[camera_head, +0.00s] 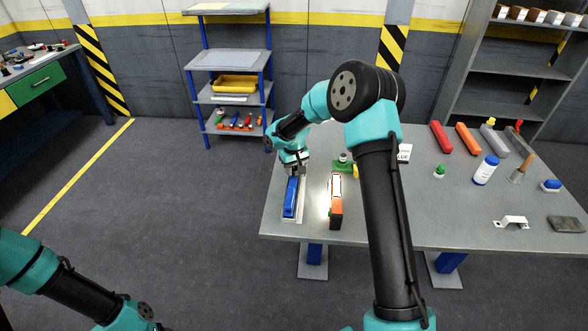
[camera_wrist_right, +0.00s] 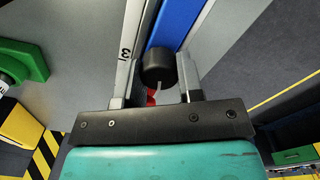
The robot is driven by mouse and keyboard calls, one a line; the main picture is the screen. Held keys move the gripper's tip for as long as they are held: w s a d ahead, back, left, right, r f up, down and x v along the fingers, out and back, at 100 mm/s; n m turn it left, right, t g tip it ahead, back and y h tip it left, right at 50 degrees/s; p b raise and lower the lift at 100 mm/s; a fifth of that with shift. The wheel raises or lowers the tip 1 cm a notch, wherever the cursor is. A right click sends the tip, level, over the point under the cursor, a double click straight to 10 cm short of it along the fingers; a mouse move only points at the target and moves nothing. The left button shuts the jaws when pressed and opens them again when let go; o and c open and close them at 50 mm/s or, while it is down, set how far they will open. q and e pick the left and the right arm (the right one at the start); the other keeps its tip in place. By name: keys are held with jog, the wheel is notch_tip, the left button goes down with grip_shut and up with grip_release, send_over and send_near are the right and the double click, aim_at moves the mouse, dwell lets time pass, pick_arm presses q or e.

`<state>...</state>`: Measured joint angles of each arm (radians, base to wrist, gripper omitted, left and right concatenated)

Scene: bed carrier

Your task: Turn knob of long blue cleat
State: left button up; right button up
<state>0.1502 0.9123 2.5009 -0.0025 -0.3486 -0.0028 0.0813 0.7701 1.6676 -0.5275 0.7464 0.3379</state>
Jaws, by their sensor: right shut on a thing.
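The long blue cleat (camera_head: 290,197) lies on a pale base near the left edge of the grey table, and part of its blue body shows in the wrist view (camera_wrist_right: 178,22). A black round knob (camera_wrist_right: 158,66) with a light pointer line sits at its end. My right gripper (camera_head: 297,172) reaches down at the far end of the cleat, and in the wrist view its two fingers (camera_wrist_right: 157,82) stand on either side of the knob, shut on it. Some red shows below the knob, partly hidden. Of my left arm, only links show at the lower left; its gripper is out of view.
An orange-and-dark clamp-like piece (camera_head: 336,205) lies just right of the cleat. A green fixture (camera_head: 343,164) stands behind it and also shows in the wrist view (camera_wrist_right: 22,60). A white bottle (camera_head: 485,171) and several coloured pieces occupy the table's right side.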

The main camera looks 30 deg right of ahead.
aim_at(294, 168)
jog(key=shift+m, duration=1.6)
jog(key=o, duration=0.7)
jog(key=shift+c, duration=0.2)
jog(key=shift+r, duration=0.2)
notch_tip(294, 168, up, 17)
